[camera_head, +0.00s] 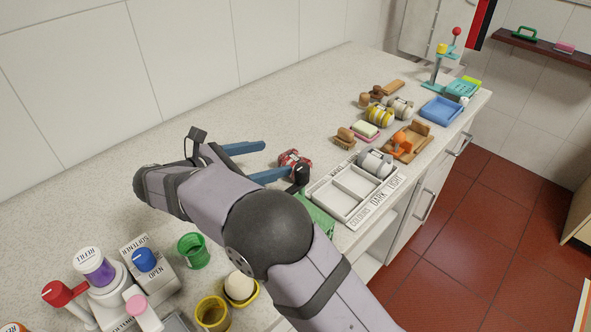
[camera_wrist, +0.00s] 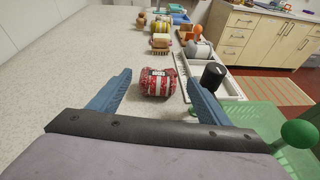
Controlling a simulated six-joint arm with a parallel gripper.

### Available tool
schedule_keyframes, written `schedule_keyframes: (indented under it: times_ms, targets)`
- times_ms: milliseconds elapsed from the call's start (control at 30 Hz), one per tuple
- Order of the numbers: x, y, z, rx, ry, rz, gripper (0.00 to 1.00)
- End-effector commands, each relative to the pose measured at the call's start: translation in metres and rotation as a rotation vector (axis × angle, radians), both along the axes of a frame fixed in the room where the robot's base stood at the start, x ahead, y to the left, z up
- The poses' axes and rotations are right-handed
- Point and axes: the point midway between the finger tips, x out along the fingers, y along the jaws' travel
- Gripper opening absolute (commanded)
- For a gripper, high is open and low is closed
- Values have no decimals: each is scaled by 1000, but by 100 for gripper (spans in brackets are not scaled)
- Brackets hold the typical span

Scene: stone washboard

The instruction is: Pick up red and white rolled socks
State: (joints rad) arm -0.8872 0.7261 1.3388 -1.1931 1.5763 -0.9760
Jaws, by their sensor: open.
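The red and white rolled socks (camera_wrist: 157,83) lie on the speckled stone counter, ahead of my gripper. In the head view the socks (camera_head: 295,160) show just beyond the blue fingertips, partly hidden by the lower finger and a black knob. My gripper (camera_head: 262,160) is open, with blue fingers spread apart. In the wrist view my gripper (camera_wrist: 158,82) has one finger on each side of the socks, with a gap on both sides. Nothing is held.
A white sorting tray (camera_head: 329,208) with grey and white rolled socks (camera_head: 375,163) is to the right. A green rack (camera_wrist: 255,118) stands close by the right finger. Yellow-striped socks (camera_head: 380,116), brushes and soap lie farther along the counter. Bottles and cups crowd the near left.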

Motion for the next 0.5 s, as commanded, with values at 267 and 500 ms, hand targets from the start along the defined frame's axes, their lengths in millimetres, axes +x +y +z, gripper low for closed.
schedule_keyframes:
  times_ms: [267, 500]
  targets:
    - [-10, 9, -17, 8, 94, 27, 71]
    - [0, -3, -23, 7, 93, 23, 71]
